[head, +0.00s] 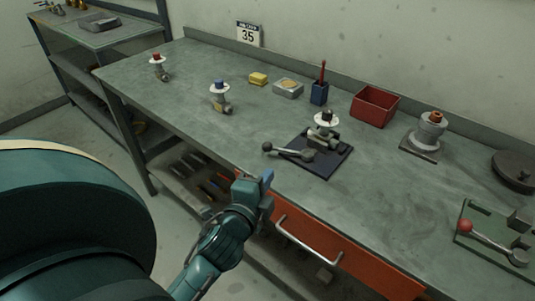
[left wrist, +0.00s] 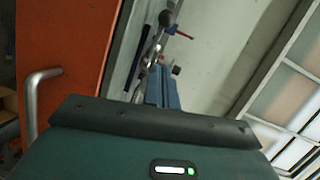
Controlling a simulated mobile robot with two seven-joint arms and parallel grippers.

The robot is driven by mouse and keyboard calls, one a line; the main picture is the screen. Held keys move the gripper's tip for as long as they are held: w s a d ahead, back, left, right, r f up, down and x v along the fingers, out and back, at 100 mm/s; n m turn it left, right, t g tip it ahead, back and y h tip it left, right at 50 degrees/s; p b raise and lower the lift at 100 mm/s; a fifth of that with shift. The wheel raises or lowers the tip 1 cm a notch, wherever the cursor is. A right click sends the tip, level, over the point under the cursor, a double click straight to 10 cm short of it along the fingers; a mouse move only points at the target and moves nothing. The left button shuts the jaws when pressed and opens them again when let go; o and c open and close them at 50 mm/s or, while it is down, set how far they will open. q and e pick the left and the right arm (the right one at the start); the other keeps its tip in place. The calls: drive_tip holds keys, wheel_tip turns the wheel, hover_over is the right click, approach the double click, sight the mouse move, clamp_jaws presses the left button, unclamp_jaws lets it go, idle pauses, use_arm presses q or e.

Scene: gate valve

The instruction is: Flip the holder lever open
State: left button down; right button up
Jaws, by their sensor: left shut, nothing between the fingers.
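A holder with a grey lever (head: 288,151) ending in a black ball sits on a dark square plate (head: 328,172) mid-bench. The lever lies low, pointing left. A valve with a white round handwheel (head: 326,118) stands at the holder. A second lever with a red ball (head: 466,226) is on a green-edged plate at the right. My left gripper (head: 267,180) is shut and empty, in front of the bench edge, left of the drawer and apart from both levers. Its blue fingers show together in the left wrist view (left wrist: 161,88). My right gripper is not in view.
Valves with a red top (head: 158,66) and a blue top (head: 219,94) stand at the left. A red bin (head: 374,106) and a grey flanged part (head: 425,134) stand behind. The orange drawer's handle (head: 308,243) juts from the front. Bench space left of the plate is clear.

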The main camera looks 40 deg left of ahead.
sight(275, 148)
use_arm(q)
drive_tip(key=x, duration=0.5)
drive_tip(key=shift+w+a+r+p, duration=0.1)
drive_tip(key=shift+w+p, duration=0.2)
drive_tip(key=shift+w, duration=0.15)
drive_tip(key=shift+w+a+f, duration=0.15)
drive_tip(key=shift+w+a, duration=0.1)
drive_tip(key=shift+a, duration=0.25)
drive_tip(key=shift+w+a+f, duration=0.15)
drive_tip(key=shift+w+a, duration=0.1)
drive_tip(key=shift+a, duration=0.3)
drive_tip(key=shift+w+a+f, duration=0.2)
drive_tip(key=shift+w+a, duration=0.15)
drive_tip(key=shift+a, duration=0.2)
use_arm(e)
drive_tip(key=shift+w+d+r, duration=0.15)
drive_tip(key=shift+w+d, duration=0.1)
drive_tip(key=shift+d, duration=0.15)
use_arm(q)
drive_tip(key=shift+a+p, duration=0.1)
drive_tip(key=shift+p, duration=0.25)
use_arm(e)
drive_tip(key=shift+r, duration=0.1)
